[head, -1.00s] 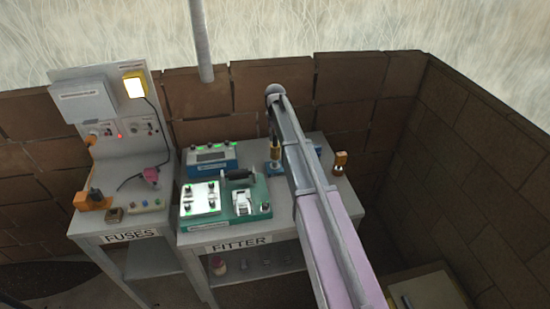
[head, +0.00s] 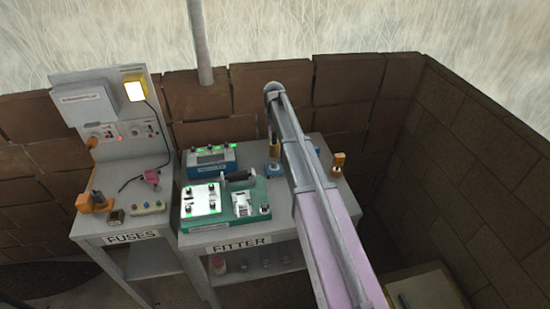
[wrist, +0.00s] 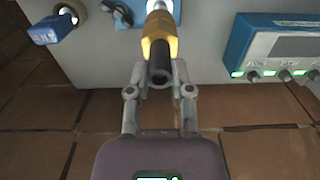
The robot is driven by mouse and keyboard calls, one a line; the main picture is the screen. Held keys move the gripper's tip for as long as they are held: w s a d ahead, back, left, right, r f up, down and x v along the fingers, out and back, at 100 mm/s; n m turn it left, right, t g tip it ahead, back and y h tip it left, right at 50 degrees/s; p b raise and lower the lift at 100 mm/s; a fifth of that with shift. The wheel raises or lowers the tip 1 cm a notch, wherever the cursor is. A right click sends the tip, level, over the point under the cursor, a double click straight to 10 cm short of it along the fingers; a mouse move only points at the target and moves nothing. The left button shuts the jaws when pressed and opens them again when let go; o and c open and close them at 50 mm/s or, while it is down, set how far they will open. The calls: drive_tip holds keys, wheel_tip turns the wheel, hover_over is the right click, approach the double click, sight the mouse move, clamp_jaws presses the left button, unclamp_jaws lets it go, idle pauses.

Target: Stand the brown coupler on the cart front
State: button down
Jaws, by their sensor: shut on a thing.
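My gripper (wrist: 160,70) is shut on a coupler (wrist: 160,38) with a yellow-orange body and a dark brown tubular end, in the wrist view. Its far end is at a blue block (wrist: 172,12); I cannot tell whether it is still seated there. In the head view the coupler (head: 273,145) shows beside my arm, above the blue block (head: 272,167) on the FITTER bench; the fingers are mostly hidden. A low cart-like surface (head: 435,287) with a pale top is at the bottom right, partly cut off.
The FITTER bench (head: 258,228) also carries a green unit (head: 225,212), a blue meter box (head: 212,160) and an orange-brown piece (head: 338,160) at its right end. The FUSES bench (head: 165,220) stands left. Brick walls (head: 480,160) close the back and right.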

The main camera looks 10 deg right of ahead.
drive_tip(key=s+f+n+b, duration=0.1)
drive_tip(key=s+f+b, duration=0.1)
drive_tip(key=s, duration=0.8)
drive_tip(key=s+f+n+b, duration=0.2)
drive_tip(key=s+f+b, duration=0.1)
drive_tip(key=s, duration=0.7)
drive_tip(key=shift+f+n, duration=0.15)
drive_tip(key=shift+n, duration=0.15)
drive_tip(key=shift+w+d, duration=0.1)
drive_tip(key=shift+d, duration=0.1)
